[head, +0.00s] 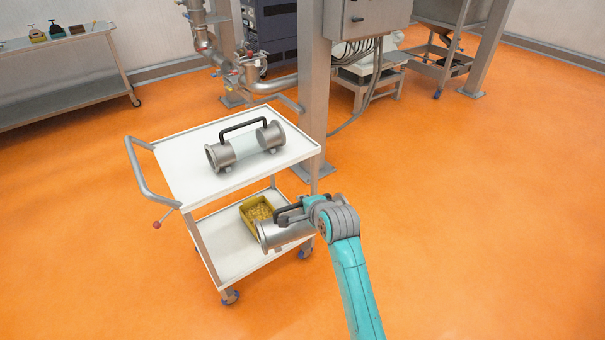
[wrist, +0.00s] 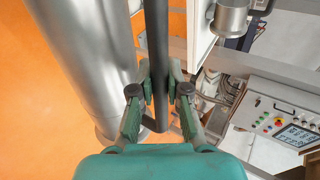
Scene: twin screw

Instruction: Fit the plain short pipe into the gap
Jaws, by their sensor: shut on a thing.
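The plain short pipe (head: 285,233) is a silvery steel tube with flanged ends and a dark handle. It hangs from my gripper (head: 297,212), low and in front of the cart. In the wrist view, my gripper (wrist: 159,95) has its green fingers shut on the black handle (wrist: 156,50), and the steel tube (wrist: 80,50) lies along its left side. A second pipe piece, with a clear glass middle and a black handle (head: 245,145), lies on the cart's top shelf. Steel pipework (head: 250,75) stands behind the cart; I cannot clearly make out the gap in it.
The white cart (head: 180,180) has a yellow bin (head: 250,212) on its lower shelf. A grey column (head: 315,110) with a control cabinet (head: 365,15) stands behind it, cables hanging down. A long side table (head: 60,70) is at the back left. Orange floor is clear at right.

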